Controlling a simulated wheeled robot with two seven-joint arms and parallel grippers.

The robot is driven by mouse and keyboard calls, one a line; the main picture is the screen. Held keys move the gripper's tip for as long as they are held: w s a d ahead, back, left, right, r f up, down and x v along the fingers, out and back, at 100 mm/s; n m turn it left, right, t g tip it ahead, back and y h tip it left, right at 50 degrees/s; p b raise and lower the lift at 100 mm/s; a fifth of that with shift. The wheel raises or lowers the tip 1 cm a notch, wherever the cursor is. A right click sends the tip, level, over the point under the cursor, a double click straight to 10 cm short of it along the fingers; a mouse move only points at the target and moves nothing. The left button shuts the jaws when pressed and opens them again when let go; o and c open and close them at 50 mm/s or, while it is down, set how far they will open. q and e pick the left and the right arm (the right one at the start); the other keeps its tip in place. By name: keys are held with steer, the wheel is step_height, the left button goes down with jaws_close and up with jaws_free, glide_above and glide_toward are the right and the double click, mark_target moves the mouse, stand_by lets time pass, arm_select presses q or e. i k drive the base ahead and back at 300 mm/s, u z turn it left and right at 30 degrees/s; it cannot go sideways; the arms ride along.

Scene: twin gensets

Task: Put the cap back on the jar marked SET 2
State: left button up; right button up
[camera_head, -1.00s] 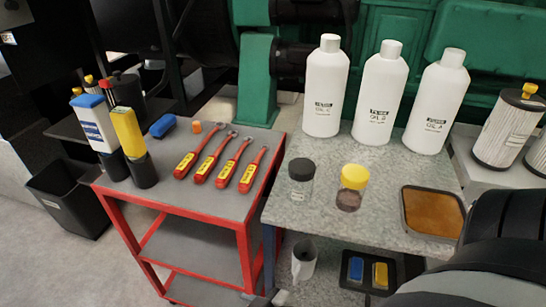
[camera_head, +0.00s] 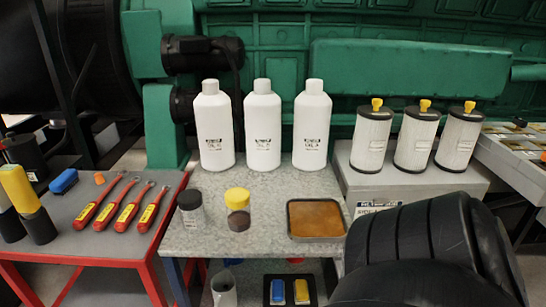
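Two small clear jars stand on the grey speckled bench (camera_head: 265,183). The left jar (camera_head: 193,220) wears a black cap (camera_head: 189,199) and looks pale inside, with a label. The right jar (camera_head: 239,222) wears a yellow cap (camera_head: 237,197) and has dark contents at the bottom. The jar labels are too small to read, so I cannot tell which is SET 2. No loose cap is clear in view. Neither of my grippers is in view; only a black part of my arm fills the lower right.
White oil bottles (camera_head: 262,125) stand behind the jars. A tray of amber liquid (camera_head: 290,231) lies to their right. White filters (camera_head: 416,138) stand farther right on a grey block. A red-framed cart (camera_head: 62,208) at left holds several red-handled wrenches (camera_head: 130,205).

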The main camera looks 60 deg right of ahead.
mark_target(239, 221)
steer(key=k, duration=0.4)
steer(key=z, duration=1.4)
